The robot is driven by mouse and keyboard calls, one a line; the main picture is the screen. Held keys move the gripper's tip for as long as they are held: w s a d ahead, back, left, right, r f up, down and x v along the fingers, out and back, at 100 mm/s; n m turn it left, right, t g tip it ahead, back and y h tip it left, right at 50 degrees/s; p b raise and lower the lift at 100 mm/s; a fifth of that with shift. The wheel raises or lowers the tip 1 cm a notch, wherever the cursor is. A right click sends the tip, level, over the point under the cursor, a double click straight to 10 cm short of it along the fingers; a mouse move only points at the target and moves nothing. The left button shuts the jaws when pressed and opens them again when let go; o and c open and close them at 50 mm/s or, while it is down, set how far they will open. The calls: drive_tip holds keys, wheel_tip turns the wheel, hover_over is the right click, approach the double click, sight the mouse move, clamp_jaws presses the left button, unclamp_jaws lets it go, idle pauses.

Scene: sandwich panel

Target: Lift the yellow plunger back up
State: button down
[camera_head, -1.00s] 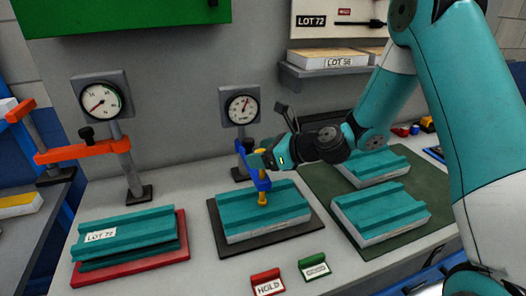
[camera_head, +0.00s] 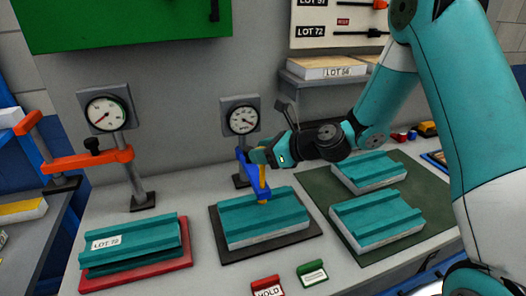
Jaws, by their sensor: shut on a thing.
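The yellow plunger (camera_head: 263,186) stands upright in a blue clamp arm (camera_head: 247,168) above the middle teal panel (camera_head: 285,206). Its lower end shows at the panel's top face; I cannot tell whether it touches. My gripper (camera_head: 263,156) reaches in from the right and is shut at the plunger's upper end, which its fingers mostly hide. The middle panel lies on a dark mat (camera_head: 233,252). A round white dial gauge (camera_head: 243,120) stands behind the clamp.
Two teal panels lie on a green mat (camera_head: 318,190) at right. Red HOLD (camera_head: 267,288) and green (camera_head: 312,275) blocks are in front.

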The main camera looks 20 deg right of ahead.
drive_tip(key=shift+w+r, duration=0.1)
drive_tip(key=shift+r, duration=0.15)
drive_tip(key=c, duration=0.7)
unclamp_jaws()
drive_tip(key=shift+r, duration=0.1)
drive_tip(key=shift+o, duration=0.5)
drive_tip(key=shift+s+d, duration=0.3)
drive_tip(key=b+v, duration=0.3)
drive_tip(key=v, duration=1.3)
drive_tip(key=shift+s+d, duration=0.2)
drive_tip(key=shift+s, duration=0.1)
